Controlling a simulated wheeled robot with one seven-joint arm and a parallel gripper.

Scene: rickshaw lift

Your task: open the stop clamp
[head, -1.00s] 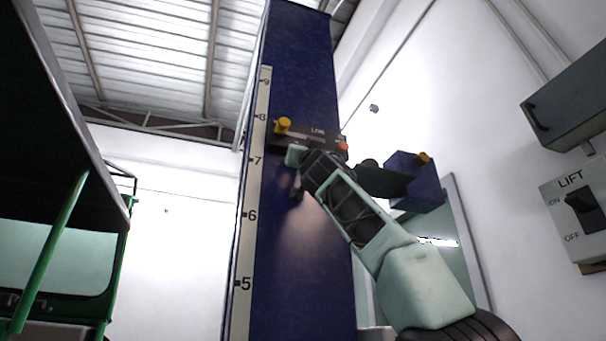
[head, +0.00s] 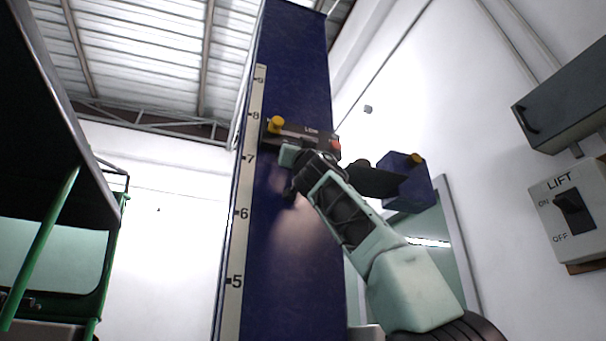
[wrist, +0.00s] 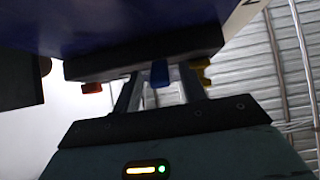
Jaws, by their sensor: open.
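The stop clamp appears to be the dark block (head: 305,131) across the tall blue column, near mark 8 of its scale. It has a yellow knob (head: 275,124) at its left end and a red knob (head: 335,145) at its right. My gripper (wrist: 160,85) is open just below the block. In the wrist view a blue tab (wrist: 160,73) hangs from the block (wrist: 145,55), between my two fingers. I cannot tell whether they touch it. The red knob (wrist: 92,88) and yellow knob (wrist: 204,72) show on either side. My arm hides part of the block's underside.
The blue column (head: 290,60) carries a pale numbered scale (head: 240,215). A blue box (head: 405,190) with a yellow knob sits right of my wrist. A LIFT switch panel (head: 567,215) and grey box (head: 570,105) are on the right wall. A green-framed vehicle (head: 60,220) stands left.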

